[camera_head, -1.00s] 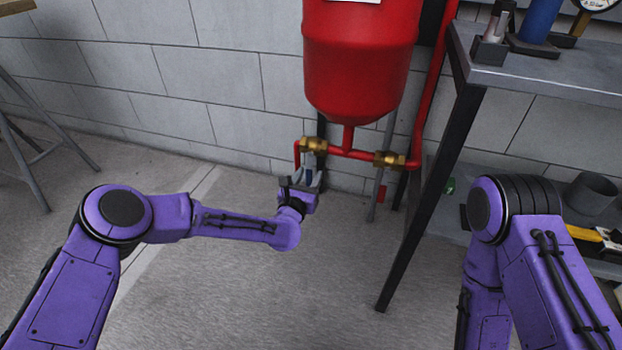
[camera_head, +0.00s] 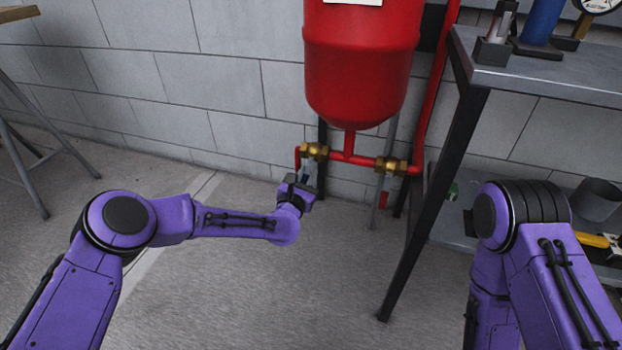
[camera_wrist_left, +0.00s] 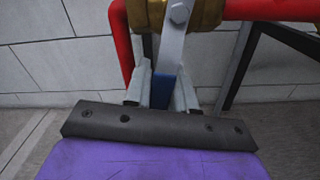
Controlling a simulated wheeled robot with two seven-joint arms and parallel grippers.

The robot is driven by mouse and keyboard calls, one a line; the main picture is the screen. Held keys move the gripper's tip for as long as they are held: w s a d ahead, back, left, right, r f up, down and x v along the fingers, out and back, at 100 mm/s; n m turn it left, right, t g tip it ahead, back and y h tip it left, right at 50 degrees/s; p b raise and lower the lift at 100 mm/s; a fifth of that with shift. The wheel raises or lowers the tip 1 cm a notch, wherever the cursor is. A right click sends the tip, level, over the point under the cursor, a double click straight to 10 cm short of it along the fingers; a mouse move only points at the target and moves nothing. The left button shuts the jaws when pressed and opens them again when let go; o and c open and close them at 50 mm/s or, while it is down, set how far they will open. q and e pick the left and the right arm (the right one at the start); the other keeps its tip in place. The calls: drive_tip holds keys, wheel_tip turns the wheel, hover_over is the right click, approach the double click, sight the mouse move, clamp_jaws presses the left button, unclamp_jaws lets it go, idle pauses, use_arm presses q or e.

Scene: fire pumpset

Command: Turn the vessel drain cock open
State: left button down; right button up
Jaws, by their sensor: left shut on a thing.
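The drain cock is a brass valve (camera_head: 315,152) at the left end of the red pipe below the red vessel (camera_head: 360,65). In the left wrist view its brass body (camera_wrist_left: 205,14) shows at the top, and a flat metal lever with a blue grip (camera_wrist_left: 163,90) hangs down from it. My left gripper (camera_head: 306,174) is just below the valve, with its fingers (camera_wrist_left: 161,88) on both sides of the blue grip, shut on it. The lever's lower end is hidden by the gripper. My right arm shows at the right; its gripper is out of view.
A second brass valve (camera_head: 391,166) with a red-tipped lever (camera_head: 383,198) is to the right on the same pipe. A dark-legged metal bench (camera_head: 540,70) stands at the right, with a lower shelf holding a grey cup (camera_head: 597,199). The floor in front is clear.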

use_arm(q)
drive_tip(key=shift+a, duration=0.1)
drive_tip(key=c, duration=1)
unclamp_jaws()
drive_tip(key=shift+a, duration=0.1)
